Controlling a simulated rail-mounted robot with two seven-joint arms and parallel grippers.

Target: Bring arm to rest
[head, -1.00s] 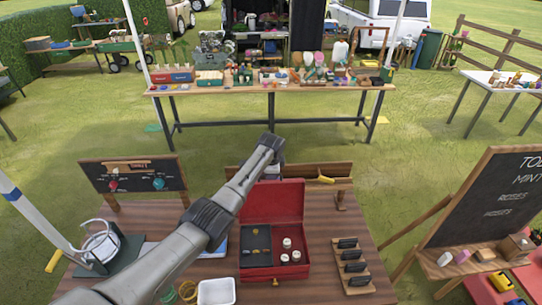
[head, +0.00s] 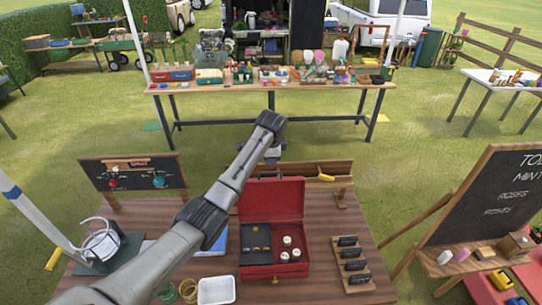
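My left arm (head: 205,222) reaches in from the bottom left, over the wooden table, and its far end is bent downward. The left gripper (head: 273,157) is at that end, above the table's back edge and behind the open red box. It is small and mostly hidden by the wrist, so I cannot see its fingers or whether they hold anything. My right gripper is not in view.
The red box (head: 272,200) stands open on the wooden table (head: 325,240), with small jars inside. A rack of black cards (head: 352,262) is to its right, a white tub (head: 216,290) in front. A chalkboard (head: 497,200) stands at right; a small board (head: 133,178) at left.

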